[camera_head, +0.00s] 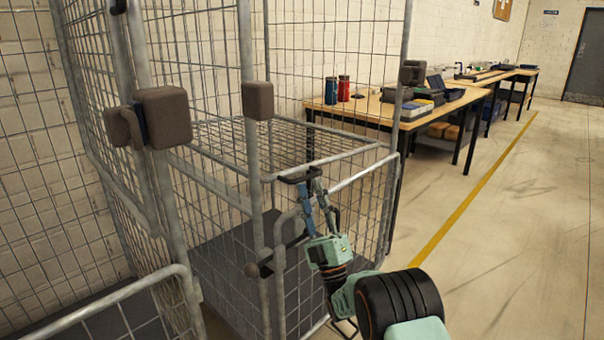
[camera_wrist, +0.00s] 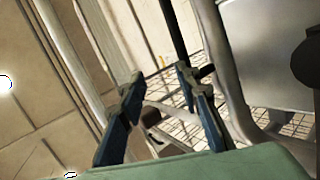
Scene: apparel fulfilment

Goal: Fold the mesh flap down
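The wire mesh cage (camera_head: 400,215) stands in front of me. A mesh panel (camera_head: 285,147) lies about level inside it, at mid height, with a grey tube along its front edge; I take it as the flap. A lower front mesh gate (camera_head: 345,222) has a sloping top rail below it. My gripper (camera_head: 310,187) is at the front edge of the level panel, close to a dark handle-like piece (camera_head: 300,175); I cannot tell whether they touch. In the wrist view my gripper (camera_wrist: 158,78) has its fingers apart, with no thing clearly held between them.
Grey-brown blocks (camera_head: 164,117) sit on the cage's near posts. A second mesh gate (camera_head: 95,315) is at lower left. Workbenches (camera_head: 375,112) with tins and boxes stand behind, to the right. The floor (camera_head: 510,230) right of the cage is clear, with a yellow line.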

